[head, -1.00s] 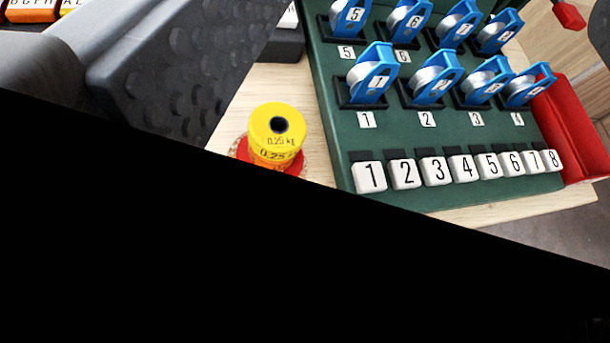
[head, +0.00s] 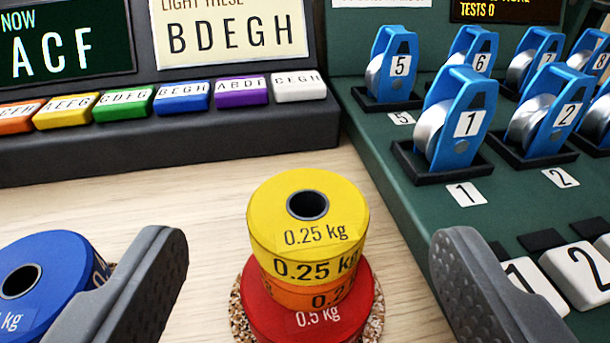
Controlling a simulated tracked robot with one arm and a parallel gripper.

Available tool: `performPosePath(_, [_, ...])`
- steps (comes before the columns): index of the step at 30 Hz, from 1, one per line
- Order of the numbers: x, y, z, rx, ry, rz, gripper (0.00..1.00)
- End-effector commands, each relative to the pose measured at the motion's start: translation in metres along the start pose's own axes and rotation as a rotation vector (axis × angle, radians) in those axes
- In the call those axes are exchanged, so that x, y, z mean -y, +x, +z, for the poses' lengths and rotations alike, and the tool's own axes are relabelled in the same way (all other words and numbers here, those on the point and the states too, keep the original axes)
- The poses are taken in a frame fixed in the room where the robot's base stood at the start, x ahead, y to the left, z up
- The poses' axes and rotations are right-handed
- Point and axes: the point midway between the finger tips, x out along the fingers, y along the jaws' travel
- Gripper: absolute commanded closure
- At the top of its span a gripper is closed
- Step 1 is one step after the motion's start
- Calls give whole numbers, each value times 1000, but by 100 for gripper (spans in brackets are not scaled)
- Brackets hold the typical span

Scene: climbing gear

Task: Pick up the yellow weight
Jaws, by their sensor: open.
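The yellow weight (head: 340,235), marked 0.25 kg with a dark hole in its top, is the top piece of a stack. Under it sit an orange weight (head: 305,293) and a wider red weight (head: 295,318) marked 0.5 kg. The stack stands on a speckled round pad (head: 240,315) on the wooden table. My gripper (head: 312,270) is open, with one dark finger to the left of the stack and one to the right. Neither finger touches the yellow weight in the picture.
A blue weight (head: 55,265) lies at lower left, partly behind my left finger. A dark panel with coloured buttons (head: 182,98) stands behind. A green board (head: 385,175) with blue pulleys (head: 458,120) and white number keys (head: 580,270) is at right. Bare wood (head: 200,195) lies between.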

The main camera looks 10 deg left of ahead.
Motion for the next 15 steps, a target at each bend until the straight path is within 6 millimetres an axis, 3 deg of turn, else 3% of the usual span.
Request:
performPosePath(8, [0, 14, 5, 2, 2, 0, 30])
performPosePath(15, [1, 46, 10, -3, -2, -2, 30])
